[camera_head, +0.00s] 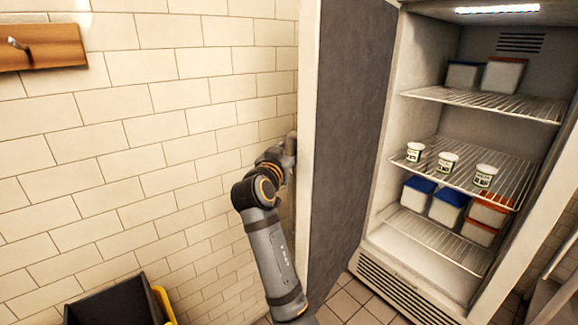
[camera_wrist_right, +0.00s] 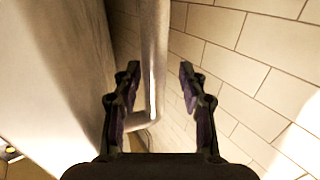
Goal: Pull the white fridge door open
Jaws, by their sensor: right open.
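The white fridge door (camera_head: 352,130) stands wide open, swung out toward the tiled wall, its dark grey inner face toward me. Its outer face (camera_wrist_right: 55,70) fills the left of the right wrist view. The long grey bar handle (camera_wrist_right: 154,50) is on that outer face; only a small part shows past the door edge in the head view. In the head view the right gripper (camera_head: 277,155) is partly hidden behind the door edge. My left gripper is out of view.
The fridge interior (camera_head: 410,60) is exposed, with tubs and lidded boxes on wire shelves (camera_head: 490,103). The tiled wall (camera_head: 150,130) is close to the right arm and door. A dark bin (camera_head: 115,302) with a yellow edge stands at the lower left.

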